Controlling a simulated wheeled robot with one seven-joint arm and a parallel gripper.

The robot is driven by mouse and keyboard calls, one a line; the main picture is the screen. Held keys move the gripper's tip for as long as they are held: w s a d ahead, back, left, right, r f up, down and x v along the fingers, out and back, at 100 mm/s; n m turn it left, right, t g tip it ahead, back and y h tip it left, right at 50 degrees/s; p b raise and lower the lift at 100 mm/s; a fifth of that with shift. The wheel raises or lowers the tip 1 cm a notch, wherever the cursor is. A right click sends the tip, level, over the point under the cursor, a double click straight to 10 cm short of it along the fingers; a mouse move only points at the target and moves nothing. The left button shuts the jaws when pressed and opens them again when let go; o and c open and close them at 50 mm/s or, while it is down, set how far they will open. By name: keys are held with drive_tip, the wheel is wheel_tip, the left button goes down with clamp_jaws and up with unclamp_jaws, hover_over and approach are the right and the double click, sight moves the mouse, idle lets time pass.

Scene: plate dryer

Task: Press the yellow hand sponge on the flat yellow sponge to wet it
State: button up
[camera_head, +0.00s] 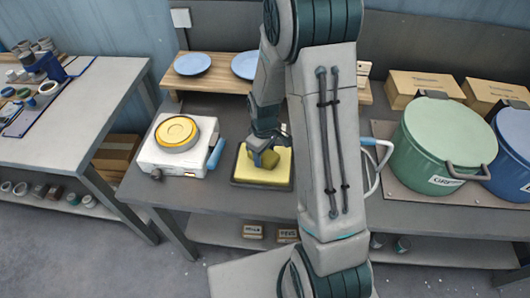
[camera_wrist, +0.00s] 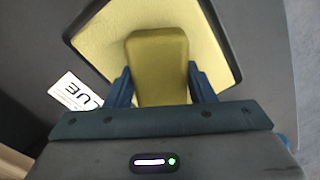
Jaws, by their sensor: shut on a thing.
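The yellow hand sponge (camera_wrist: 157,68) is held between the two fingers of my gripper (camera_wrist: 160,88). It is a darker olive yellow block. The flat yellow sponge (camera_wrist: 105,38) lies in a dark tray (camera_wrist: 240,68) and shows behind the hand sponge in the wrist view. In the head view, my gripper (camera_head: 265,143) points down over the flat sponge (camera_head: 262,175), with the hand sponge (camera_head: 268,159) at its tip. The hand sponge is over or on the flat sponge; I cannot tell whether they touch. My arm hides the area right of the tray.
A white device (camera_head: 152,155) with a yellow round top stands left of the tray. Blue plates (camera_head: 192,64) rest on a wooden shelf (camera_head: 215,80) behind. A green pot (camera_head: 440,140) and a blue pot (camera_head: 515,150) stand on the right.

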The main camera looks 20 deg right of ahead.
drive_tip(key=shift+s+f+b, duration=0.1)
drive_tip(key=shift+f+b, duration=0.45)
drive_tip(key=shift+f, duration=0.05)
idle(1.6)
drive_tip(key=shift+r, duration=0.1)
drive_tip(key=shift+r+p, duration=2.3)
drive_tip(key=shift+r, duration=1.2)
